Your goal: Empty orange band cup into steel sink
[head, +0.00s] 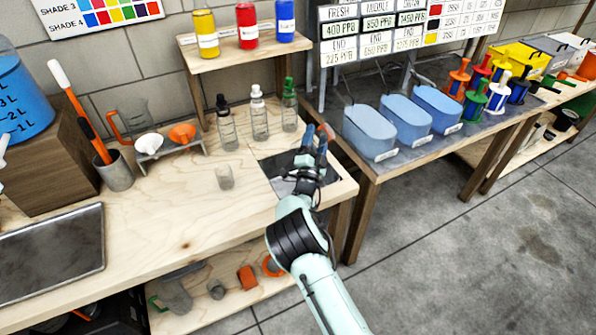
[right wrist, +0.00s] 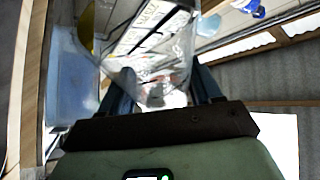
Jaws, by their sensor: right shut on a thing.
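My right gripper (head: 316,146) reaches over the dark sink opening (head: 279,180) at the right end of the wooden bench. In the right wrist view its fingers (right wrist: 165,88) are shut on a clear cup (right wrist: 150,62). In the head view only a small reddish-orange patch (head: 327,131) shows at the fingertips, and most of the cup is hidden or too clear to make out. I cannot tell its contents or exact tilt. Part of the sink is hidden behind my gripper. My left gripper is not clearly in view.
Another small clear cup (head: 224,177) stands left of the sink. Dropper bottles (head: 260,115) stand behind it. Blue bins (head: 369,132) sit close on the right on a separate table. A grey metal tray (head: 50,250) lies at left; the bench between is mostly clear.

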